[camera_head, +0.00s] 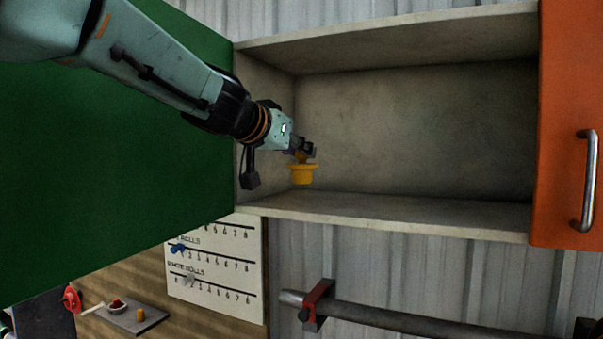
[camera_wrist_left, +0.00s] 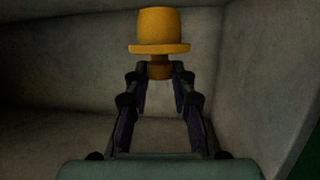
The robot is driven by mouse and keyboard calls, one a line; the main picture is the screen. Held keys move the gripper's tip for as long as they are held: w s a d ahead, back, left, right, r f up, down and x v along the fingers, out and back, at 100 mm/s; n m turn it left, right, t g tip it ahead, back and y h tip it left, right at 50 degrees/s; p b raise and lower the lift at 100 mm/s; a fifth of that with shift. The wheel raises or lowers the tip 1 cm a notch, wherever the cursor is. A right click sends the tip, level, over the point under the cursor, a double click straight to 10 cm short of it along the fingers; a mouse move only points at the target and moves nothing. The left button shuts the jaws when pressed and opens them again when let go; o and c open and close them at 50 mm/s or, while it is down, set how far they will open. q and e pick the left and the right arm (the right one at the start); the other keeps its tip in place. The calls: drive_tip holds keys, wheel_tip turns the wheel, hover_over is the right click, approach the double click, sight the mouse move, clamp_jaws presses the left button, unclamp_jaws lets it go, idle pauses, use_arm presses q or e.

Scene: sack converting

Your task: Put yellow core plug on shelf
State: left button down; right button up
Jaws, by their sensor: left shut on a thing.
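The yellow core plug (camera_head: 303,174) has a wide flange and a narrow knob. It is inside the open cabinet, above the shelf board (camera_head: 400,214), near the left wall. My left gripper (camera_head: 301,152) is shut on the plug's knob. In the left wrist view, the plug (camera_wrist_left: 160,30) sits beyond the fingertips of the gripper (camera_wrist_left: 159,72), its flange crosswise. In the head view a gap shows between the plug and the shelf's front edge; whether its base touches the board is hard to tell. My right gripper is not in view.
The shelf is otherwise empty, with free room to the right. A green door panel (camera_head: 100,170) stands at the left, an orange door (camera_head: 570,120) with a metal handle at the right. Below are a scale board (camera_head: 215,270), a grey roller bar (camera_head: 400,318) and a small plate (camera_head: 125,316).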

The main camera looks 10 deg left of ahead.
sight(295, 171)
use_arm(q)
drive_tip(key=f, duration=0.1)
drive_tip(key=w+f, duration=0.1)
drive_tip(key=f, duration=0.1)
drive_tip(key=shift+w+f, duration=0.1)
drive_tip(key=shift+w, duration=0.15)
drive_tip(key=shift+s+f, duration=0.3)
drive_tip(key=shift+f, duration=0.25)
drive_tip(key=shift+s, duration=0.3)
drive_tip(key=shift+w+f, duration=0.25)
drive_tip(key=shift+w, duration=0.2)
drive_tip(key=c, duration=1.4)
unclamp_jaws()
drive_tip(key=shift+o, duration=1.4)
drive_tip(key=shift+s+r, duration=0.15)
drive_tip(key=shift+s, duration=0.2)
drive_tip(key=shift+w, duration=0.1)
drive_tip(key=shift+w, duration=0.1)
